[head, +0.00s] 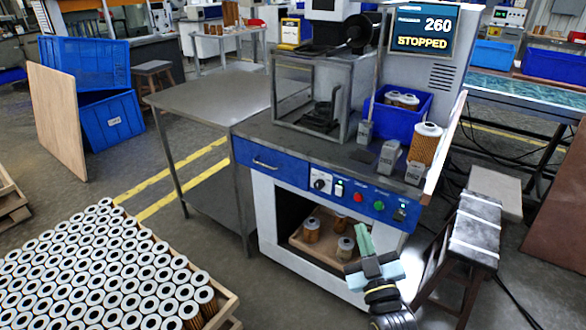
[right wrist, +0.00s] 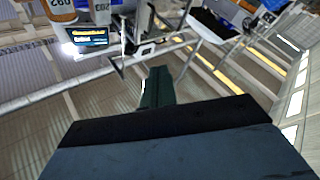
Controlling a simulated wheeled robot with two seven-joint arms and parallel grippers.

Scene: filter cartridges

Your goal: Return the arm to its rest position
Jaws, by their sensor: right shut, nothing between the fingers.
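My right gripper (head: 364,240) shows in the head view at the lower right of centre, in front of the machine's lower opening. Its green fingers are together and point up, with nothing between them. In the right wrist view the green fingertips (right wrist: 157,88) rise past the dark gripper body, with the ceiling behind and the machine's screen at the upper left. My left gripper is in neither view.
The machine bench (head: 300,150) carries a blue bin (head: 395,125) and a filter cartridge (head: 425,145). Its screen (head: 423,32) reads 260 STOPPED. Cartridges stand on its lower shelf. A pallet of cartridges (head: 100,265) lies at the lower left. A stool (head: 470,235) stands right of my gripper.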

